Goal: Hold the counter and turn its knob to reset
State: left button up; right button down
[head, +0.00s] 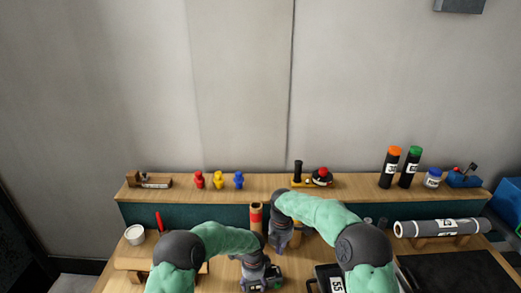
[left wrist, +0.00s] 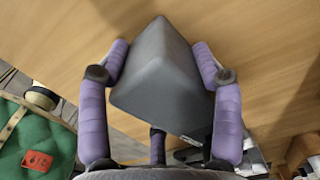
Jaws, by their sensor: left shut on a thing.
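The counter (left wrist: 160,75) shows in the left wrist view as a smooth dark grey block with a tapered top, between the purple fingers. My left gripper (left wrist: 160,80) is shut on it, a finger against each side. In the head view my left gripper (head: 262,280) is low at the centre, over the wooden bench, and the counter is hard to make out there. My right gripper (head: 279,243) hangs just above and behind it, pointing down; its fingertips are too small to judge. I cannot make out the knob or the digits.
Behind is a raised wooden shelf (head: 265,186) with small coloured figures (head: 219,180), dark bottles (head: 390,168) and a blue item (head: 463,179).

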pick_arm(q)
jog(key=o, duration=1.5)
